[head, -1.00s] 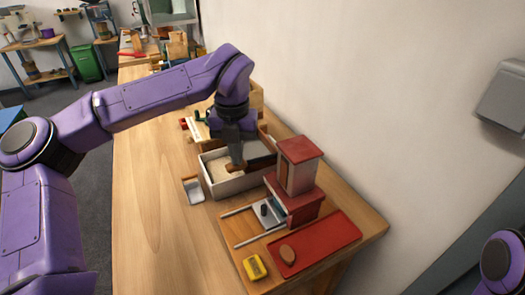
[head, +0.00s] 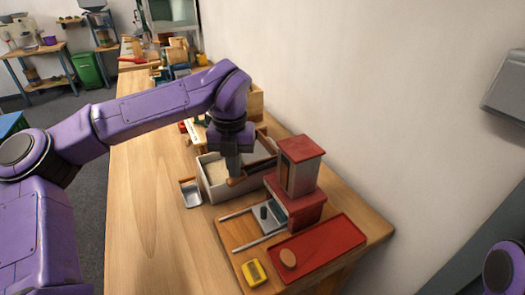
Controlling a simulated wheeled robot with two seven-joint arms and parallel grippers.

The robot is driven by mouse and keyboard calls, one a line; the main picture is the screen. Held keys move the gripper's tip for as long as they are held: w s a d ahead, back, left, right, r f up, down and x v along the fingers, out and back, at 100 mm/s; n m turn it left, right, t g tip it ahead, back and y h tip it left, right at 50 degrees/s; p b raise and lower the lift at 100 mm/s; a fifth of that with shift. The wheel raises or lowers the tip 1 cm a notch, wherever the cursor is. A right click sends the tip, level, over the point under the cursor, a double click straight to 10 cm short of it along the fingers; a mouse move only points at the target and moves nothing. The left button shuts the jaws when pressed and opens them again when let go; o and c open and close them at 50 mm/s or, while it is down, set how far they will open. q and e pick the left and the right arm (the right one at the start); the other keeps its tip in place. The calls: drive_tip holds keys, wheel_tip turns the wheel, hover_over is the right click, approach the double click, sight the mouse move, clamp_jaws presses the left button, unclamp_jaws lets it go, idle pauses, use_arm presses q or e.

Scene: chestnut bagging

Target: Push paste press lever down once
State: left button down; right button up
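The press is a red-and-wood tower (head: 300,170) on the right of the bench. A brown wooden lever (head: 238,181) reaches out to its left, over a pale open box. My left gripper (head: 233,168) points down from above with its fingers close together, and its tip meets the lever's free end. The fingers look shut and do not appear to wrap the lever. The exact contact is partly hidden. My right gripper is not in view; only a purple part of my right arm shows at the lower right edge.
The pale box (head: 212,190) holds a light grainy fill. A small metal scoop (head: 190,194) lies left of it. The left bench side is clear.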

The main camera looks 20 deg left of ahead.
use_arm(q)
drive_tip(key=shift+f, duration=0.35)
wheel_tip(320, 180, up, 9)
drive_tip(key=p, duration=0.7)
drive_tip(key=shift+w+d+r, duration=0.2)
drive_tip(key=shift+w+d, duration=0.05)
wheel_tip(320, 180, up, 5)
drive_tip(key=p, duration=0.4)
drive_tip(key=shift+p, duration=0.3)
